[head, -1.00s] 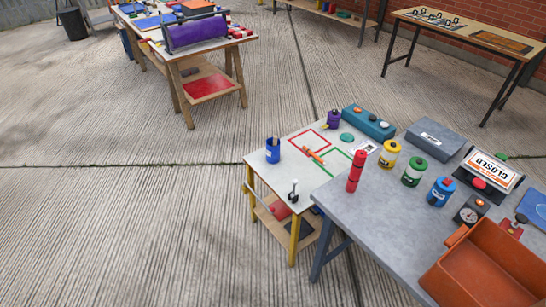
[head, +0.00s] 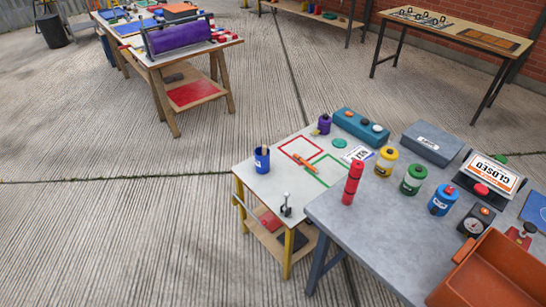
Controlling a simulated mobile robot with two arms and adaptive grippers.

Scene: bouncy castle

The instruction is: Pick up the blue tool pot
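The blue tool pot (head: 262,160) stands upright near the far left corner of the small white-topped table (head: 262,190). A tool with an orange-brown handle sticks up out of it. Neither of my grippers shows in the head view.
The grey table (head: 365,230) overlaps the small table's right side and carries a red cylinder (head: 352,184), cans and an orange bin (head: 490,272). An orange tool (head: 305,162) lies by the red and green outlines. Concrete floor at left is clear.

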